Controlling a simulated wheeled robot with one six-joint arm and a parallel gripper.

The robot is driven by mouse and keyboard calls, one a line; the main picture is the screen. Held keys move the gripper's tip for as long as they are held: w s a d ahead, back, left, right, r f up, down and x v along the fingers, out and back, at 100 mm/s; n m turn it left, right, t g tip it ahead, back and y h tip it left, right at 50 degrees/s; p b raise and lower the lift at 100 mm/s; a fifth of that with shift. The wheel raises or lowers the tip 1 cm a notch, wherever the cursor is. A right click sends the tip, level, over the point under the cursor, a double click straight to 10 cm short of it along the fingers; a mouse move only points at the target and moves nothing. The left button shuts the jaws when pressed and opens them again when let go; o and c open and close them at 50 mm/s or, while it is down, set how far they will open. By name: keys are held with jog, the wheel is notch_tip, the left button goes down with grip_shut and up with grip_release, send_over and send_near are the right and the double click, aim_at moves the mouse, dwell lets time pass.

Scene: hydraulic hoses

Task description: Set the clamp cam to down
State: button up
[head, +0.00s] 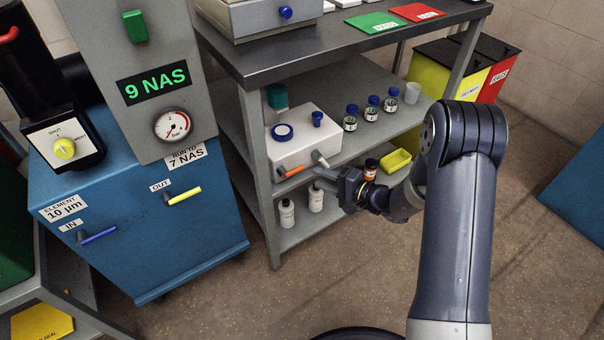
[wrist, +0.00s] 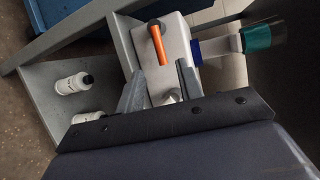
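A white box-shaped unit (head: 300,140) stands on the middle shelf. An orange-handled lever (head: 290,173) and a short pale grey lever (head: 320,158) stick out of its front. No label tells which is the clamp cam. My gripper (head: 325,180) is in front of the unit's right side, just below the grey lever. In the wrist view, my two fingers (wrist: 160,80) are apart with nothing held between them. The orange lever (wrist: 160,45) lies beyond the fingertips there. A pale grey piece (wrist: 170,96) shows between the fingers, partly hidden; I cannot tell if they touch it.
White bottles (head: 287,212) stand on the lower shelf. Blue-capped jars (head: 351,118) and a yellow tray (head: 397,160) are right of the unit. A grey shelf post (head: 259,170) stands at its left. A blue cabinet (head: 140,220) is further left. Floor in front is clear.

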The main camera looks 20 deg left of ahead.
jog(key=x, duration=0.7)
jog(key=shift+a+f+b, duration=0.1)
jog(key=shift+a+b, duration=0.2)
jog(key=shift+b, duration=0.1)
jog(key=shift+c, duration=0.2)
grip_shut()
